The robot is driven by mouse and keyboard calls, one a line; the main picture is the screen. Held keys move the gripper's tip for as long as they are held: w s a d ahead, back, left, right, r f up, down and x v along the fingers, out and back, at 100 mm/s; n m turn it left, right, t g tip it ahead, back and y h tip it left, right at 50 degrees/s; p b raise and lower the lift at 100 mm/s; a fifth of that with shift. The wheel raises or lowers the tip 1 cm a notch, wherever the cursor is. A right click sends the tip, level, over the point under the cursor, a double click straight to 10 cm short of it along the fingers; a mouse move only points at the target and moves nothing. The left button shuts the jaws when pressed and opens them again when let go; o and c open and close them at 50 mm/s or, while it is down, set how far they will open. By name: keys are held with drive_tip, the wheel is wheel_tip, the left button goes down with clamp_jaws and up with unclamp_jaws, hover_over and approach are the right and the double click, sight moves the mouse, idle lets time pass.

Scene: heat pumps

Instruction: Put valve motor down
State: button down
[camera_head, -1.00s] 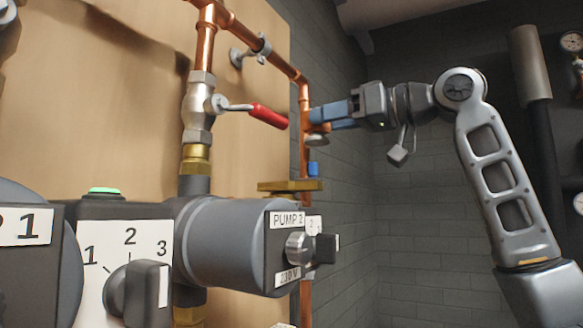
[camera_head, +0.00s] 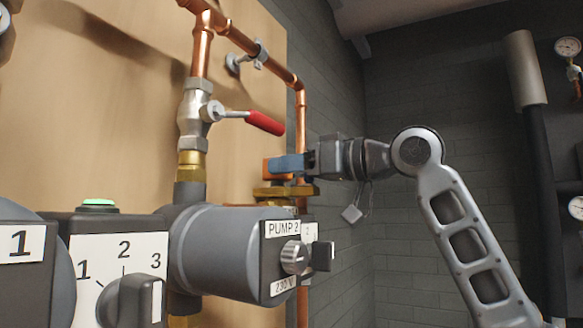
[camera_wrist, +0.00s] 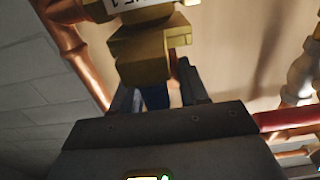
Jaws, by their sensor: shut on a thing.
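I cannot tell whether the held part touches the brass fitting.
Pump 2 (camera_head: 225,248) and a switch box (camera_head: 118,270) stand close in front. A red-handled valve (camera_head: 264,123) is up and left of my gripper. Copper pipe (camera_head: 301,110) runs down behind my gripper. Room is free to the right, before the grey brick wall (camera_head: 420,90).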

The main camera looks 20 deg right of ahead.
drive_tip(key=shift+f, duration=0.1)
drive_tip(key=c, duration=0.6)
unclamp_jaws()
drive_tip(key=b+v, duration=0.1)
drive_tip(key=v, duration=1.1)
